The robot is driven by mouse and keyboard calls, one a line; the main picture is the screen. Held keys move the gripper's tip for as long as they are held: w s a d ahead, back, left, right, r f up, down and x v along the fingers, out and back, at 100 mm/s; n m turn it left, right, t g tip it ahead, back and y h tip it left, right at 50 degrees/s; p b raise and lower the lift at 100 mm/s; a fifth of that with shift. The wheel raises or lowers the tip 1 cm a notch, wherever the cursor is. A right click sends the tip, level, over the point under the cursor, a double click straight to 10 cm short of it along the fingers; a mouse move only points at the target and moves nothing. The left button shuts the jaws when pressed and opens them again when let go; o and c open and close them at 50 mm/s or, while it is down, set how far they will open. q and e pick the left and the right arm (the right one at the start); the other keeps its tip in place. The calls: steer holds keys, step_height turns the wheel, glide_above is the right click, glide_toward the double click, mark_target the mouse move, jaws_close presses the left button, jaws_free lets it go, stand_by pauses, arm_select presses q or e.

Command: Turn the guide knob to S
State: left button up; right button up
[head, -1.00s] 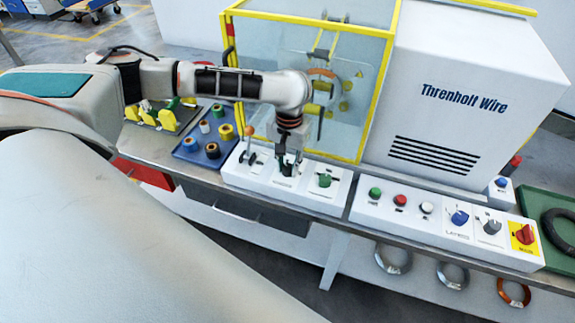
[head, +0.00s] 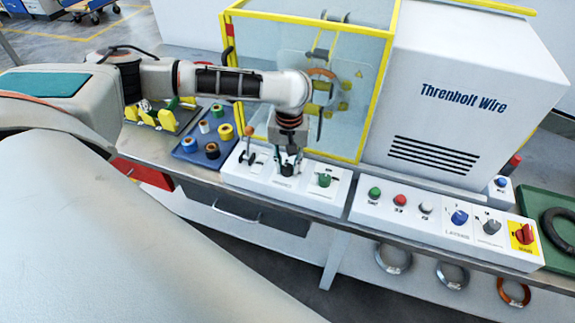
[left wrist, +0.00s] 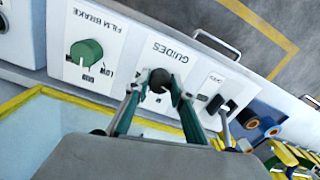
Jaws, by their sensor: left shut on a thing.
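The guide knob (left wrist: 160,80) is a small black knob on the white panel marked GUIDES in the left wrist view. My left gripper (left wrist: 157,91) points down at it with one finger on each side and is shut on it. In the head view my left gripper (head: 288,168) is over the middle of the white control panel (head: 258,181). The fingers partly cover the knob there. The mark that the knob points to is too small to read. My right gripper is not in view.
The green film brake knob (left wrist: 86,52) sits beside the guide knob. A lever with an orange grip (head: 249,131) is on its other side. The yellow-framed clear enclosure (head: 262,75) stands close behind. A blue tray (head: 186,147) of spools lies to the left.

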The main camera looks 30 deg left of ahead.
mark_target(289, 168)
arm_select(q)
steer(key=o, duration=1.1)
step_height(289, 168, up, 12)
steer(key=shift+w+d, duration=0.1)
steer(key=shift+d, duration=0.05)
